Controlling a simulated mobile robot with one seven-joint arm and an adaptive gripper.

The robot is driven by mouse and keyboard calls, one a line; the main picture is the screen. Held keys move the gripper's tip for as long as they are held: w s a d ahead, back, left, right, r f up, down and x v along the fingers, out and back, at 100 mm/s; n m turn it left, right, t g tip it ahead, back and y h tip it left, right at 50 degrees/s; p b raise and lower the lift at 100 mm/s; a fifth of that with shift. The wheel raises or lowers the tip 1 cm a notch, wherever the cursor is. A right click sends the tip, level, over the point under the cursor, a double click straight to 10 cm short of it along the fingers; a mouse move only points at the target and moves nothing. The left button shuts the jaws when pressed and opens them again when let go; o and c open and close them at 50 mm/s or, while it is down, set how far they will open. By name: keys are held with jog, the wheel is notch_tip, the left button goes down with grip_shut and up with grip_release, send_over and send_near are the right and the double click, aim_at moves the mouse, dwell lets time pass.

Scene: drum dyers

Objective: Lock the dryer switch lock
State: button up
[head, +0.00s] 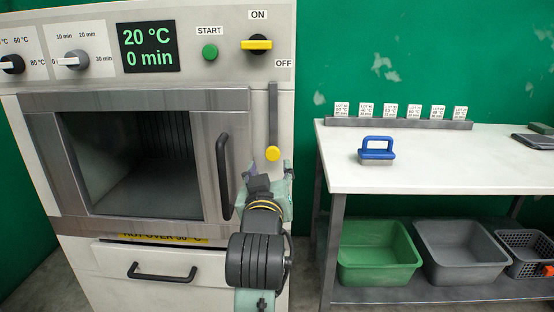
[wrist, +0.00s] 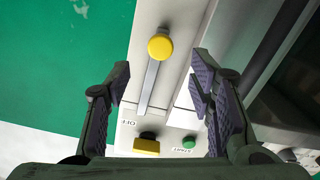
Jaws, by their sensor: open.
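The dryer (head: 150,92) stands at the left, its front panel facing me. Its yellow-handled switch (head: 256,45) lies horizontal between the ON and OFF labels; it also shows in the wrist view (wrist: 147,147). Below it a grey lever (head: 273,115), apparently the switch lock, hangs down and ends in a yellow knob (head: 273,153). In the wrist view the knob (wrist: 159,46) and lever (wrist: 150,85) appear between and beyond my fingers. My gripper (head: 268,178) is open and empty just below the knob; the wrist view shows both fingers (wrist: 160,85) spread apart, not visibly touching the knob.
The dryer door handle (head: 223,177) stands out just left of my gripper. A white table (head: 430,173) at the right carries a blue-handled tool (head: 377,150) and a row of tags. Green (head: 378,255) and grey (head: 462,255) bins sit below. A green START button (head: 210,52) is left of the switch.

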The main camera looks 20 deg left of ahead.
aim_at(272, 155)
jog(key=p+x, duration=0.1)
jog(key=x, duration=0.8)
jog(key=shift+w+a, duration=0.1)
jog(key=shift+w, duration=0.05)
grip_shut()
dwell(0.5)
